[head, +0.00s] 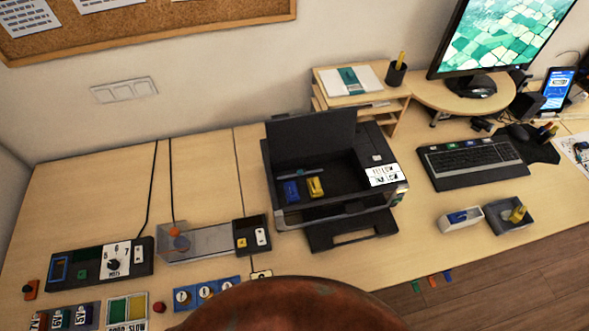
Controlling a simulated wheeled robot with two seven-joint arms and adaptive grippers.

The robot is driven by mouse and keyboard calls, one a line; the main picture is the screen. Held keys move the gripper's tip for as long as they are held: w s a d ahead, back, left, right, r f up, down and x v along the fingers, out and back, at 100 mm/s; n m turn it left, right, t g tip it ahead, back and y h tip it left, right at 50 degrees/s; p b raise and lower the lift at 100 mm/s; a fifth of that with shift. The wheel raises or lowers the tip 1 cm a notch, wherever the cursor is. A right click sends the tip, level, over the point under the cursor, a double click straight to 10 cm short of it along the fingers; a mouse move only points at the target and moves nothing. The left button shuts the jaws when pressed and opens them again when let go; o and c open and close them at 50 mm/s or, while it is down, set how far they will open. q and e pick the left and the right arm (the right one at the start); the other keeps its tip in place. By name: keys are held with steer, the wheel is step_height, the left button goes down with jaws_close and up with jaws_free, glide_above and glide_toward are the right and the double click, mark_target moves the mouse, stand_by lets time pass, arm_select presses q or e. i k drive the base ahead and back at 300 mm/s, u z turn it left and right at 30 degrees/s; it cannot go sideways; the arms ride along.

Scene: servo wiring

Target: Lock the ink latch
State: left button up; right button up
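A black printer (376,203) stands at the middle of the desk with its lid (312,141) raised. In its open bay a blue block (291,191) and a yellow block (316,187) sit side by side at the front left. A thin grey-blue bar (297,173) lies behind them. The ink latch is too small to make out, and I cannot tell whether it is locked. A white picture label (384,175) is on the printer's right top. Neither of my grippers shows in the head view.
The printer's front tray (352,231) sticks out towards the desk edge. A control box with a dial (113,264) and a grey tray (203,241) stand left. A keyboard (473,162), a white bin (461,220) and a dark bin (497,224) stand right. The back-left desk is mostly clear.

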mark_target(300, 172)
steer(key=z, duration=0.1)
steer(key=k, duration=1.4)
steer(key=z, duration=0.15)
